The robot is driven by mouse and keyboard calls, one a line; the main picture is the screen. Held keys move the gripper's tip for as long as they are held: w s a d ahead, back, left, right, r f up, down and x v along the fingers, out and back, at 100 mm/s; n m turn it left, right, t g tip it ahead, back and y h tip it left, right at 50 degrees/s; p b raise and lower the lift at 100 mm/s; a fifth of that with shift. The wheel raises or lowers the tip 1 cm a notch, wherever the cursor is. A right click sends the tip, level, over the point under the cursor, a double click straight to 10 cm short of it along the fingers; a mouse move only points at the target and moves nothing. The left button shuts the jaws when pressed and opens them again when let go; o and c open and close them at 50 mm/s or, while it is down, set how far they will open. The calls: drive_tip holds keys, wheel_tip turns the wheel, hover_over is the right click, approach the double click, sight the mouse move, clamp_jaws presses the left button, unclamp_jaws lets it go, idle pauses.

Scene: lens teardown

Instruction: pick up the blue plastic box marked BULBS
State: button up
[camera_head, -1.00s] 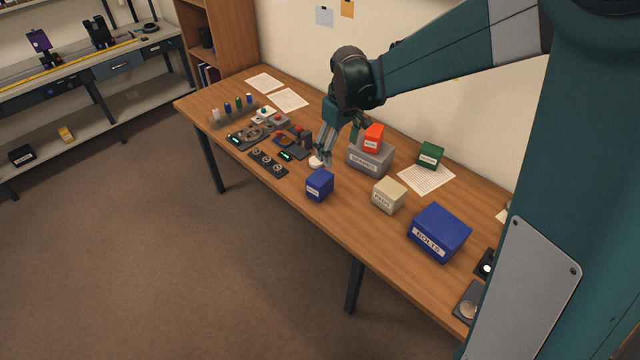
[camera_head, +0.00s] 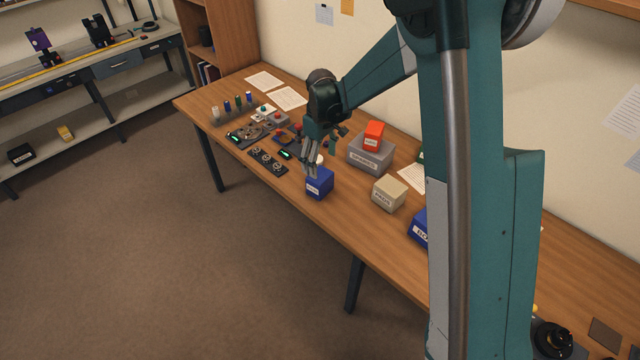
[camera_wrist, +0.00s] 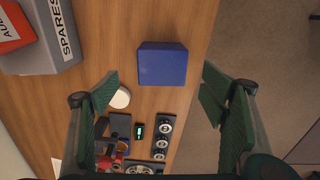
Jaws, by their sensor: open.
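A small blue box (camera_head: 320,185) stands near the front edge of the table; its white label is too small to read surely. In the wrist view the same box (camera_wrist: 163,64) lies beyond the fingertips, roughly centred between them, with no label showing. My gripper (camera_head: 321,160) is open and empty, just above and behind the box in the head view. In the wrist view its green fingers (camera_wrist: 160,95) are spread wide, not touching the box. A larger blue box (camera_head: 418,229), marked BOLTS in the earlier head view, is partly hidden behind my arm.
A grey SPARES box (camera_head: 370,157) with a red box (camera_head: 373,136) on top stands behind and right. A beige box (camera_head: 388,194) stands to the right. A white round piece (camera_wrist: 120,98) lies close to the blue box. Electronics (camera_head: 267,161) lie to the left.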

sight(320, 175)
drive_tip(key=shift+f, duration=1.3)
drive_tip(key=shift+s+a+f, duration=0.1)
drive_tip(key=shift+a+f, duration=0.05)
drive_tip(key=shift+f, duration=2.45)
drive_tip(key=c, duration=1.1)
drive_tip(key=shift+r, duration=0.2)
drive_tip(key=shift+r, duration=4.85)
